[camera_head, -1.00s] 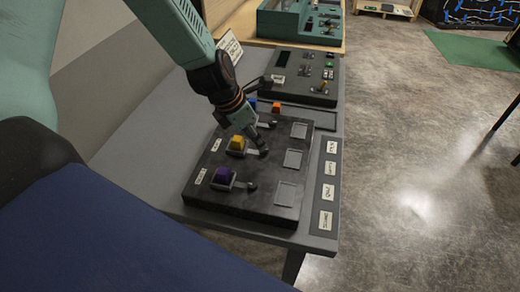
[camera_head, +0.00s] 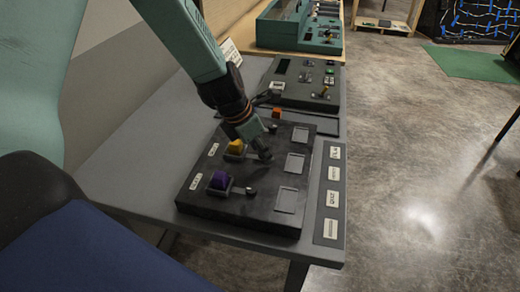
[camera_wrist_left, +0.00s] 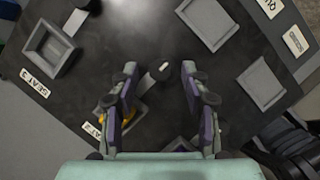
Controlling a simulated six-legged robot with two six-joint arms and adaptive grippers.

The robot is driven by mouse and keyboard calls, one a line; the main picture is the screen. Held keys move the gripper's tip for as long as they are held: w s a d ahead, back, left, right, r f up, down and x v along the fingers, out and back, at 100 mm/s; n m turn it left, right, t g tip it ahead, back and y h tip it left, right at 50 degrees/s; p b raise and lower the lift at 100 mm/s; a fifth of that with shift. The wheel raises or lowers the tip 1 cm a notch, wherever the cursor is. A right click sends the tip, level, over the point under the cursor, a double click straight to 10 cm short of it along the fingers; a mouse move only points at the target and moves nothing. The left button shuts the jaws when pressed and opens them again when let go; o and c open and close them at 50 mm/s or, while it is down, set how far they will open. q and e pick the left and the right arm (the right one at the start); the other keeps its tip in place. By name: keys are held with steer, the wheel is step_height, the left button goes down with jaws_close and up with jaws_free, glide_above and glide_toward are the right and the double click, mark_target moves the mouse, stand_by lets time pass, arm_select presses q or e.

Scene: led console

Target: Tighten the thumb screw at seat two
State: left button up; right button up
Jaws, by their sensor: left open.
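The black console (camera_head: 225,210) has several seats with coloured blocks. A yellow block (camera_head: 236,147) sits in seat two, partly hidden by a finger in the left wrist view (camera_wrist_left: 128,116). My left gripper (camera_head: 264,154) points down just right of this block. In the wrist view its two fingers (camera_wrist_left: 158,82) are open and apart. The seat two label (camera_wrist_left: 92,130) lies left of the fingers. My right gripper is not in view.
A purple block (camera_head: 220,180) sits in the front seat, with its own dark screw (camera_head: 251,191). An orange block (camera_head: 277,113) is behind the gripper. Empty square recesses (camera_head: 287,200) line the console's right side. A second panel (camera_head: 305,80) stands behind.

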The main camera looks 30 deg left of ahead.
arm_select(q)
steer(key=shift+s+r, duration=0.1)
steer(key=shift+s, duration=0.1)
steer(key=shift+c, duration=0.9)
steer(key=shift+w+f, duration=0.2)
steer(key=shift+w, duration=0.25)
steer(key=c, duration=0.4)
steer(key=shift+s+r, duration=0.15)
steer(key=shift+s, duration=0.05)
jaws_close()
